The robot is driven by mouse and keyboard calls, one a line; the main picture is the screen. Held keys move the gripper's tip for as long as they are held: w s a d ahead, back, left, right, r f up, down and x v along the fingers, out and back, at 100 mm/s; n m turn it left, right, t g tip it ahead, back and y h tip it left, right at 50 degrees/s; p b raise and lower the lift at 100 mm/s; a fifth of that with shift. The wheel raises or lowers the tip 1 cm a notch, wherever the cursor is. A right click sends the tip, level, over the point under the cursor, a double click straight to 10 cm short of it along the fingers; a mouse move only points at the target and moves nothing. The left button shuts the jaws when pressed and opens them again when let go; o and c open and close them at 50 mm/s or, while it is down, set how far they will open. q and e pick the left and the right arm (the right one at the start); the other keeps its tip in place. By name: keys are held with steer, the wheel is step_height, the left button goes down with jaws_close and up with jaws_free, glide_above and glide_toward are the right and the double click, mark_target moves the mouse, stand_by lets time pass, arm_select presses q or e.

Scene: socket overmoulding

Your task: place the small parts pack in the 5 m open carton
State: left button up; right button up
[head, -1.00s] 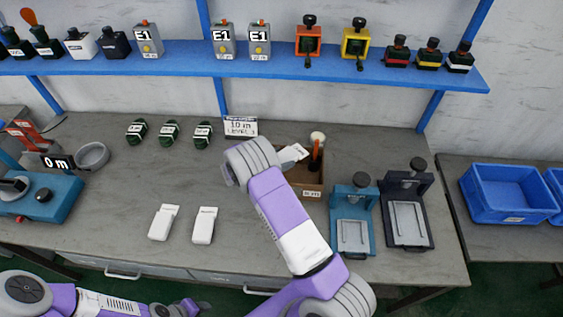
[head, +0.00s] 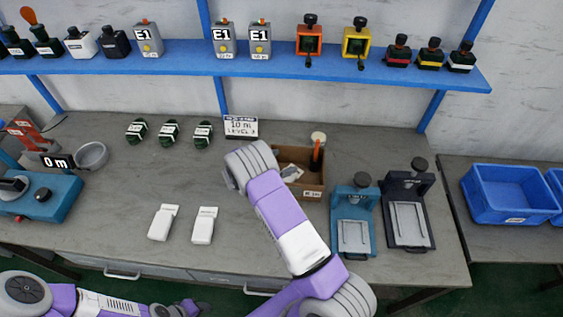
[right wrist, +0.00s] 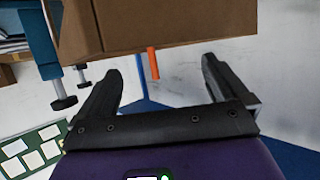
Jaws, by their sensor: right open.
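The open brown carton (head: 312,187) stands on the bench right of centre in the head view, partly covered by my right arm. A small pale pack (head: 292,172) lies inside it, low against the left part; I take it for the small parts pack. The carton also fills the top of the right wrist view (right wrist: 190,20). My right gripper (right wrist: 160,75) is open, with nothing between its fingers; in the head view my wrist hides most of it. My left gripper (head: 188,307) is at the bottom edge of the head view, too small to read.
An orange-handled tool (head: 316,155) stands at the carton. Two white packs (head: 163,222) (head: 204,225) lie left of my arm. A blue press (head: 352,222) and a dark press (head: 407,210) stand to the right.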

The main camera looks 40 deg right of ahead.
steer(key=v, duration=1.2)
steer(key=shift+r, duration=0.25)
